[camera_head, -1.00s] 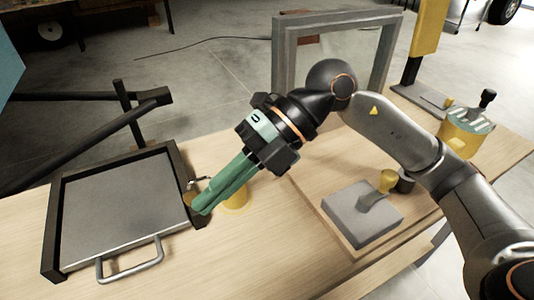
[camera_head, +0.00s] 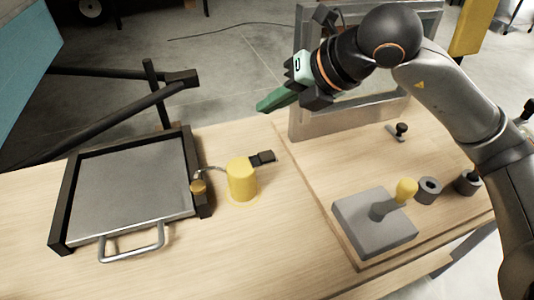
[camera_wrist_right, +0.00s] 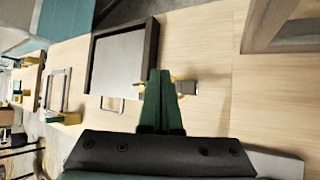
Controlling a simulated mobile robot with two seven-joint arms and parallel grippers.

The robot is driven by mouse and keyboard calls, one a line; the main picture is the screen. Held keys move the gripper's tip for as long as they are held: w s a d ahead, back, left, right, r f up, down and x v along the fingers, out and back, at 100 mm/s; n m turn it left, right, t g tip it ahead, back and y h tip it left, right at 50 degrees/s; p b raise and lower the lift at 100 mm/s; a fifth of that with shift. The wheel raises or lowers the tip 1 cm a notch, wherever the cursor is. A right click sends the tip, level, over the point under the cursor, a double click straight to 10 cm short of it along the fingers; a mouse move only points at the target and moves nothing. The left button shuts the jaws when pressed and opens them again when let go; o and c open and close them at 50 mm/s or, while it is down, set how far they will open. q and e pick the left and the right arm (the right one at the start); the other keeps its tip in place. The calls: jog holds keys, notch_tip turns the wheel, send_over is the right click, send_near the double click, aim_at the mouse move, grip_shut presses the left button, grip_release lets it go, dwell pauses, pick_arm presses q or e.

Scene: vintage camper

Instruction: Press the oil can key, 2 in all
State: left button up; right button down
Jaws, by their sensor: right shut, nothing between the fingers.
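The oil can (camera_head: 242,180) is a yellow cylinder standing on the wooden table, with a thin curved spout pointing left. Its dark key (camera_head: 262,157) sticks out at the can's upper right. My right gripper (camera_head: 262,106) has green fingers, shut and empty. It appears above and behind the can in the head view, clear of the key. In the right wrist view the green fingers (camera_wrist_right: 159,76) hide most of the can, and the dark key (camera_wrist_right: 187,87) shows just right of them. My left gripper is not in view.
A black-framed tray (camera_head: 130,190) with a metal handle lies left of the can. A grey block with a yellow-knobbed lever (camera_head: 375,222) stands on a board at right. A grey upright frame (camera_head: 310,125) stands behind. The table in front of the can is clear.

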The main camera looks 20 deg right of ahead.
jog(key=b, duration=0.6)
send_over(271, 159)
notch_tip(271, 159, down, 8)
jog(key=shift+r, duration=0.15)
jog(key=shift+f+b, duration=0.3)
jog(key=shift+f, duration=0.3)
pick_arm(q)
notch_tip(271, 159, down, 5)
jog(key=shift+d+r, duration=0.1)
pick_arm(e)
jog(key=shift+r, duration=0.1)
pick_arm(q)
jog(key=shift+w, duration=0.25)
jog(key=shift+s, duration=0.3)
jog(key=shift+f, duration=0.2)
pick_arm(e)
jog(key=shift+f+b, duration=0.5)
jog(key=shift+b, duration=0.25)
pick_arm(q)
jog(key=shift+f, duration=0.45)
